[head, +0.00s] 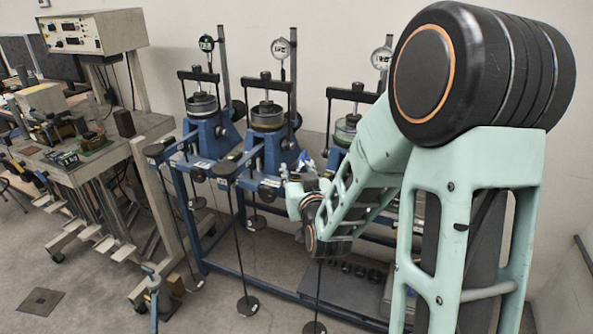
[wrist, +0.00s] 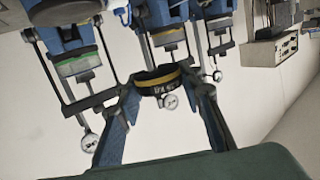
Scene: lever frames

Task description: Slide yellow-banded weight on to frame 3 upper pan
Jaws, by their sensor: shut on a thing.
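In the wrist view, my gripper (wrist: 162,88) is shut on a dark round weight with a yellow band (wrist: 158,78). Blue fingers press it from both sides, and pale markings show on its dark face. In the head view, my gripper (head: 302,168) is in front of the blue frames, near the middle one; the weight cannot be made out there. The right-hand frame, with a green-banded cell (head: 345,130), is partly hidden behind my arm; the green cell shows in the wrist view (wrist: 78,65). I cannot make out which is frame 3's upper pan.
The middle frame (head: 267,118) and left frame (head: 202,106) stand on a blue stand. Thin rods hang in front, with dark discs (head: 248,306) near the floor. A cluttered bench (head: 110,155) stands at left. Dial gauges (wrist: 88,143) show in the wrist view.

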